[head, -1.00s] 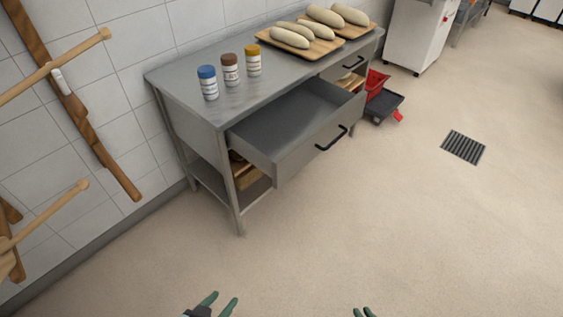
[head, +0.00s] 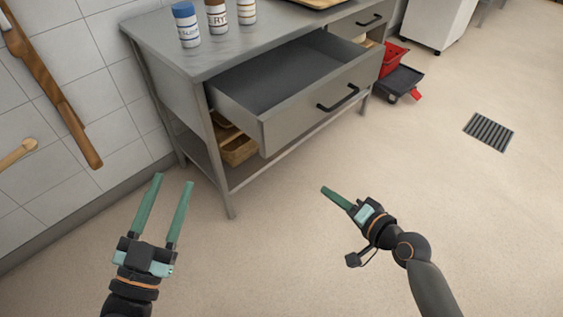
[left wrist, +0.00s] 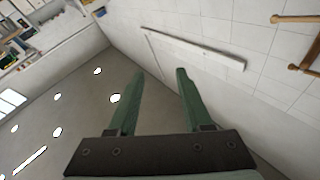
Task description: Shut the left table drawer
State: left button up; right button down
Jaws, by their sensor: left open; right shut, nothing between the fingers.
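The left table drawer (head: 318,112) is pulled well out of the grey metal table (head: 165,40). It looks empty inside and has a black bar handle (head: 338,98) on its front. My right gripper (head: 324,190) is shut and empty, below and apart from the drawer front.
Jars (head: 216,16) stand on the tabletop, with part of a wooden board (head: 312,3) behind. A second drawer (head: 358,28) appears closed. A basket (head: 238,150) sits on the lower shelf. Open floor lies in front.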

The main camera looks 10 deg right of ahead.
jog(key=w+r+m+t+y+b, duration=0.2)
jog(key=w+m+y+b, duration=0.15)
jog(key=b, duration=0.45)
pick_arm(q)
jog(key=s+d+r+m+t+h+b, duration=0.1)
jog(key=s+r+m+t+h+b, duration=0.1)
jog(key=s+m+h, duration=0.3)
jog(key=s+h, duration=0.1)
jog(key=h, duration=0.2)
jog(key=shift+s+d+r+m, duration=0.35)
jog(key=shift+d+m, duration=0.05)
pick_arm(e)
send_near(275, 135)
jog(key=shift+y, duration=0.25)
jog(key=x, duration=0.7)
jog(key=shift+d+f, duration=0.15)
